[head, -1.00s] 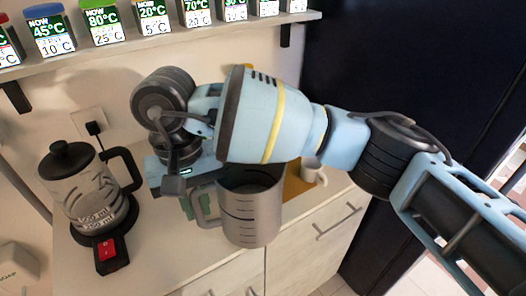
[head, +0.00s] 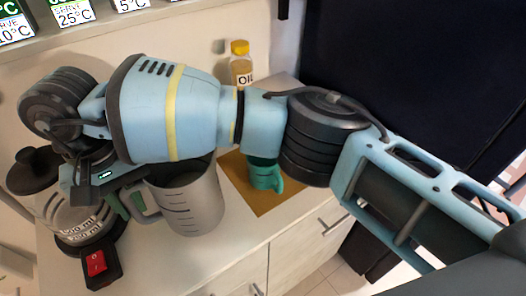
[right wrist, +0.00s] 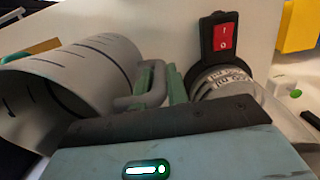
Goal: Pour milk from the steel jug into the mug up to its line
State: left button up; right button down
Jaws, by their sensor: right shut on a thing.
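The steel jug (head: 192,203), a grey cylinder with dark level marks, is below my right forearm in the head view, roughly upright. My right gripper (head: 122,206) is shut on its handle with green fingers; the right wrist view shows the fingers (right wrist: 158,82) around the handle beside the jug's wall (right wrist: 95,70). The jug's inside is mostly hidden, and I cannot tell its milk level. A teal mug (head: 263,176) stands on a brown mat (head: 280,200), right of the jug; my arm covers its upper part, and its line is not visible. My left gripper is not in view.
A glass kettle (head: 62,215) with a red switch (head: 96,263) stands left of the jug, close to my gripper. An oil bottle (head: 241,65) stands behind my arm. A shelf (head: 110,32) with labelled jars is above. The counter's front edge is near the jug.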

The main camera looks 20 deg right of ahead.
aim_at(150, 178)
jog(key=d+r+y, duration=0.1)
jog(key=r, duration=0.1)
jog(key=w+d+r+g+y+p, duration=0.1)
jog(key=d+r+y, duration=0.1)
jog(key=d+r+y+p, duration=0.1)
jog(key=r+y, duration=0.1)
jog(key=shift+w+d+g, duration=0.2)
jog(key=shift+w+g, duration=0.05)
jog(key=shift+g, duration=0.05)
jog(key=d+y, duration=0.1)
jog(key=d+r+y, duration=0.1)
jog(key=w+d+g+y, duration=0.1)
jog(key=shift+d+r+n, duration=0.1)
jog(key=shift+r+n, duration=0.1)
jog(key=shift+n, duration=0.1)
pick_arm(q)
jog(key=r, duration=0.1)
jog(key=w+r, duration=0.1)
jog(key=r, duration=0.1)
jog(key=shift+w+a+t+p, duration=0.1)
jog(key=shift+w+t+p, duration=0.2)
pick_arm(e)
jog(key=shift+w+d+r+y, duration=0.2)
jog(key=shift+d+y, duration=0.1)
jog(key=shift+y, duration=0.1)
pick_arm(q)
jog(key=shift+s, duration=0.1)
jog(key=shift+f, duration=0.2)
pick_arm(e)
jog(key=shift+d, duration=0.15)
